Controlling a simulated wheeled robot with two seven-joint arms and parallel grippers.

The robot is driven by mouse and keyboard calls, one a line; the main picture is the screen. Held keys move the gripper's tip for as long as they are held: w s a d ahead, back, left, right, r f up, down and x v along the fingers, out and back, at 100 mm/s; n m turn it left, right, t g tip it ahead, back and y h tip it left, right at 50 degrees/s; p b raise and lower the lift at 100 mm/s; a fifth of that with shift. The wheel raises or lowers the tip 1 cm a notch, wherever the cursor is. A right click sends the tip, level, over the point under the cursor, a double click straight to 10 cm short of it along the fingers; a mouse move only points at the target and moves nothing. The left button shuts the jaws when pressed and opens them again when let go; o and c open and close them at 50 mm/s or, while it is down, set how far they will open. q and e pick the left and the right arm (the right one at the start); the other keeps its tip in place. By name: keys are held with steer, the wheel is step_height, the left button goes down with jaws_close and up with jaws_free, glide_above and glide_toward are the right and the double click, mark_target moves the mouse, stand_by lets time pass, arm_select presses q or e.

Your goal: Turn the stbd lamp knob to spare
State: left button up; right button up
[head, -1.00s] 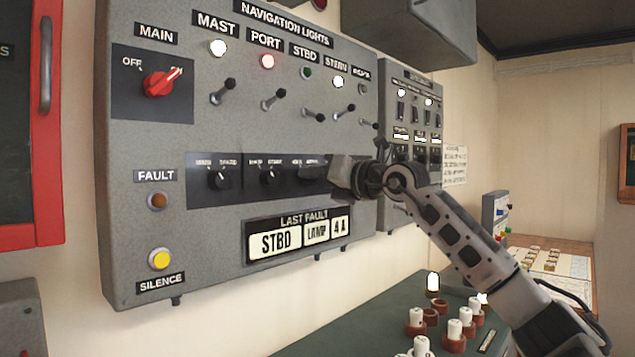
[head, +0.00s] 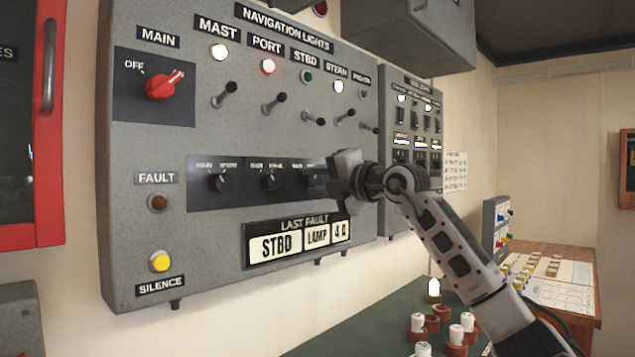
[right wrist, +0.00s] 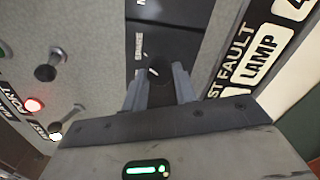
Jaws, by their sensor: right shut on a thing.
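The stbd lamp knob (right wrist: 161,72) is a dark knob between my right gripper's fingers in the right wrist view. In the head view the knob (head: 314,181) is partly hidden by my right gripper (head: 334,182), which reaches in from the right. The right gripper (right wrist: 160,88) is shut on the knob, so its exact pointing is hard to read. The lamp selector strip (head: 200,198) also carries the mast knob (head: 219,181) and port knob (head: 268,180), both uncovered. My left gripper is not in view.
The navigation lights panel (head: 140,215) has a red main switch (head: 163,84), toggle levers and a last-fault display (head: 275,243) reading STBD LAMP. The green stbd light (head: 305,76) looks dim; mast, port and stern glow. A green desk (head: 355,325) with bulbs lies below.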

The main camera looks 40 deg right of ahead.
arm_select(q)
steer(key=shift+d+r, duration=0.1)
arm_select(e)
steer(key=shift+r, duration=0.1)
stand_by(0.4)
steer(key=o, duration=1)
steer(key=shift+d, duration=0.1)
steer(key=shift+s, duration=0.25)
arm_select(q)
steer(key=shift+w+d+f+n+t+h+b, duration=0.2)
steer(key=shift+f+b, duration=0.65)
steer(key=shift+b, duration=1.4)
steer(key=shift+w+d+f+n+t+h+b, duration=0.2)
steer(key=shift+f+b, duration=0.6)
steer(key=shift+b, duration=1.45)
arm_select(e)
steer(key=shift+s+d, duration=0.2)
steer(key=shift+s, duration=2.4)
steer(key=shift+s+d, duration=0.25)
steer(key=shift+s, duration=2.3)
steer(key=shift+s+d, duration=0.2)
steer(key=shift+s, duration=2.4)
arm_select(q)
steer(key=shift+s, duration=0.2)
